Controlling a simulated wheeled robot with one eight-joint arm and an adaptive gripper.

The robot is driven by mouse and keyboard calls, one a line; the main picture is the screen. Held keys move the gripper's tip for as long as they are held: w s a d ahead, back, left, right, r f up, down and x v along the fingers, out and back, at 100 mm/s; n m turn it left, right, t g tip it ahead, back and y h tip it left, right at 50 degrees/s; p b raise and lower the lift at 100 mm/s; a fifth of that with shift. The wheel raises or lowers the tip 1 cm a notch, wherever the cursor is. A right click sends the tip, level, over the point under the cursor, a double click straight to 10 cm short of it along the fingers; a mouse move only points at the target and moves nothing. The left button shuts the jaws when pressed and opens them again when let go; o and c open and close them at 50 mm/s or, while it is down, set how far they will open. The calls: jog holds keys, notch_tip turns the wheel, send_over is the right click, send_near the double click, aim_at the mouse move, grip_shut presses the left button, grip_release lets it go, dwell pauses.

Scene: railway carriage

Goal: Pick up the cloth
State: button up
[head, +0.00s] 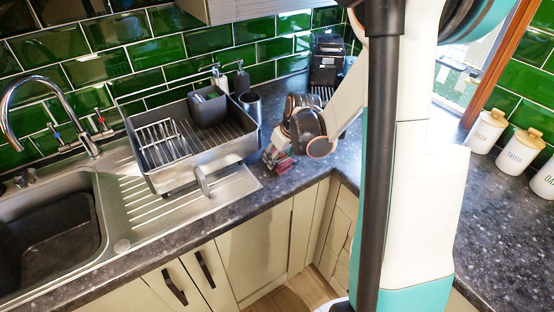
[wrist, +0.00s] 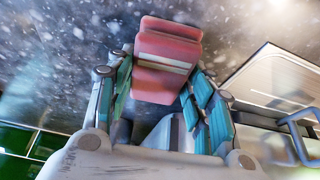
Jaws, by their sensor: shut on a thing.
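The cloth (wrist: 168,52) is a folded pinkish-red bundle with a pale band across it, seen in the wrist view. My gripper (wrist: 160,84) has its two teal-padded fingers on either side of the cloth and is shut on it. In the head view my gripper (head: 277,156) is low over the dark worktop, just right of the drainer, and the red cloth (head: 283,165) shows partly at its fingers. I cannot tell whether the cloth still touches the worktop.
A grey dish rack (head: 190,160) stands on the steel drainer (head: 235,188) to the left, close to my gripper. A dark metal cup (head: 251,104) and a black appliance (head: 326,62) are behind. White canisters (head: 487,132) stand at right. The sink (head: 50,235) is far left.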

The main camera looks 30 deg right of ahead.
jog(key=shift+r, duration=0.2)
jog(key=shift+r+p, duration=0.15)
jog(key=shift+p, duration=0.35)
jog(key=s+r+p, duration=0.2)
jog(key=s+r, duration=0.2)
jog(key=s, duration=0.3)
jog(key=s+d+r+p, duration=0.1)
jog(key=s+r, duration=0.2)
jog(key=s, duration=0.4)
jog(key=shift+d+r+p, duration=0.3)
jog(key=shift+r+p, duration=0.1)
jog(key=shift+o, duration=0.6)
